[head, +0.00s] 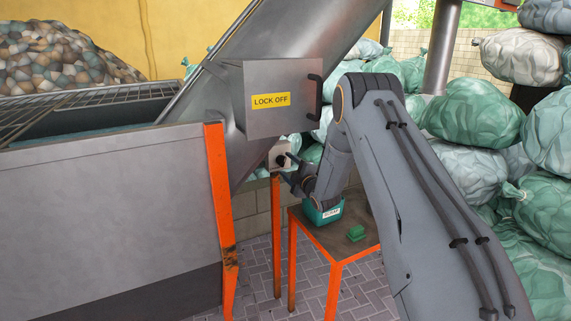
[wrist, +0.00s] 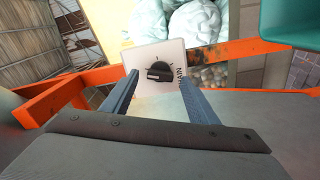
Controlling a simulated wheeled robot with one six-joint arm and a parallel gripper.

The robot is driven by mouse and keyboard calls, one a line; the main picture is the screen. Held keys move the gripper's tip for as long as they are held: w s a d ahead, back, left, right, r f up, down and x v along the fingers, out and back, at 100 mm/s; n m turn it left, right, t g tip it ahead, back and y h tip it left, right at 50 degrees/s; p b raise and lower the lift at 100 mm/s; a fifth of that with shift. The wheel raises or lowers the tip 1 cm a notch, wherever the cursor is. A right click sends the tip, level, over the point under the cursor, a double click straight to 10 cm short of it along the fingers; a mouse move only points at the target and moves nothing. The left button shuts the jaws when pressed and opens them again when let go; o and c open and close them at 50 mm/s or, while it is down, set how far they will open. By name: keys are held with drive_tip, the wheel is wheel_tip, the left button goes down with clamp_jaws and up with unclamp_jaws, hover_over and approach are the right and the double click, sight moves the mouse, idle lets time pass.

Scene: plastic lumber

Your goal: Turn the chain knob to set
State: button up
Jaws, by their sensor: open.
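The chain knob (wrist: 158,72) is a black rotary knob with a pointer on a pale square plate (wrist: 141,56) marked with dark lettering, partly cut by my finger. In the head view the knob (head: 283,160) sits on a small box below the grey "LOCK OFF" housing. My gripper (wrist: 160,98) is open in the wrist view, its two blue-grey fingers on either side of the plate's lower part. The knob lies between and just beyond the fingertips, and I see no grip on it. In the head view my gripper (head: 290,170) is close to the knob, partly hidden by my wrist.
An orange-framed table (head: 335,255) holds a teal labelled bin (head: 323,213) and a green block (head: 356,232). The grey "LOCK OFF" housing (head: 280,80) with a black handle hangs above the knob. An orange post (head: 277,240) stands below it. Green bags (head: 475,108) are piled at right.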

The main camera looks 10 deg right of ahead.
sight(282, 161)
drive_tip(key=shift+x, duration=1.3)
drive_tip(key=c, duration=1)
drive_tip(key=shift+c, duration=0.2)
drive_tip(key=shift+m, duration=0.4)
drive_tip(key=m+b, duration=0.2)
drive_tip(key=shift+f+m, duration=0.1)
drive_tip(key=shift+m, duration=0.3)
drive_tip(key=m+b, duration=0.1)
drive_tip(key=m, duration=0.2)
drive_tip(key=shift+m+b, duration=0.3)
drive_tip(key=m+b, duration=0.2)
drive_tip(key=m, duration=0.4)
drive_tip(key=shift+d, duration=0.1)
drive_tip(key=shift+m, duration=0.4)
